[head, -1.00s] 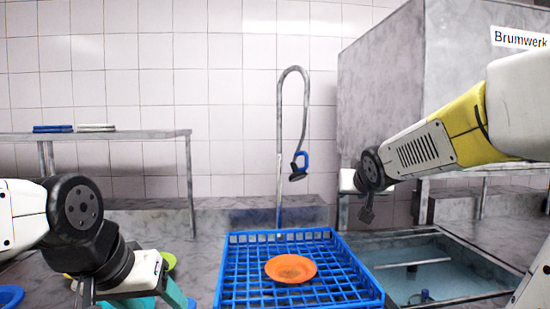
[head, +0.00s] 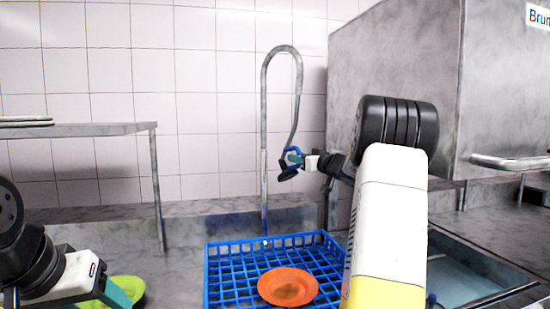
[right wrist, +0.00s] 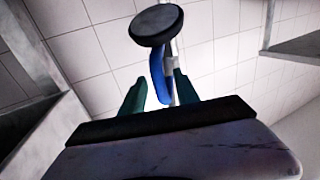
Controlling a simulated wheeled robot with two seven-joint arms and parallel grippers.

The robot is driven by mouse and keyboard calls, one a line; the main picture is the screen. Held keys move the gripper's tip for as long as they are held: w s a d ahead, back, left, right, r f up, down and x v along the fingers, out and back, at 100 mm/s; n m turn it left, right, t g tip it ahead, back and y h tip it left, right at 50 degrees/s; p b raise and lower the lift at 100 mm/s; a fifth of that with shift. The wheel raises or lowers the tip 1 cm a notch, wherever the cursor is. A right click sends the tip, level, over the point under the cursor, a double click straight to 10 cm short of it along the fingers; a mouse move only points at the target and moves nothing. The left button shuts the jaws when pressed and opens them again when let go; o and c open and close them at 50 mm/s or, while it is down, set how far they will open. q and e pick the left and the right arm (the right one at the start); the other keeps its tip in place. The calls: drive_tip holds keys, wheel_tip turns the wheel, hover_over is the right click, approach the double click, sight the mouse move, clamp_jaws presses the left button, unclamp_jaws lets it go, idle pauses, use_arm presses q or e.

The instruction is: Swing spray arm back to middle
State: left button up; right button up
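The spray arm (head: 264,140) is a grey upright pipe with a hooped hose behind the blue rack. Its spray head (head: 288,172), with a black disc and blue handle, hangs right of the pipe. My right gripper (head: 297,158) is at the spray head, reaching in from the right. In the right wrist view its two green fingers stand apart on either side of the blue handle (right wrist: 157,78), with a bright gap beside the left finger. The black disc (right wrist: 156,25) is beyond them. My left gripper (head: 118,292) is low at the left, its fingertips partly cut off.
A blue rack (head: 222,247) holds an orange plate (head: 288,287). A sink (head: 465,280) lies to its right, beside a large grey machine (head: 395,50). A shelf (head: 100,130) stands at the left. A lime plate (head: 130,287) lies by my left gripper.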

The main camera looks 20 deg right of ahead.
drive_tip(key=shift+x, duration=1.55)
clamp_jaws()
drive_tip(key=shift+r, duration=0.1)
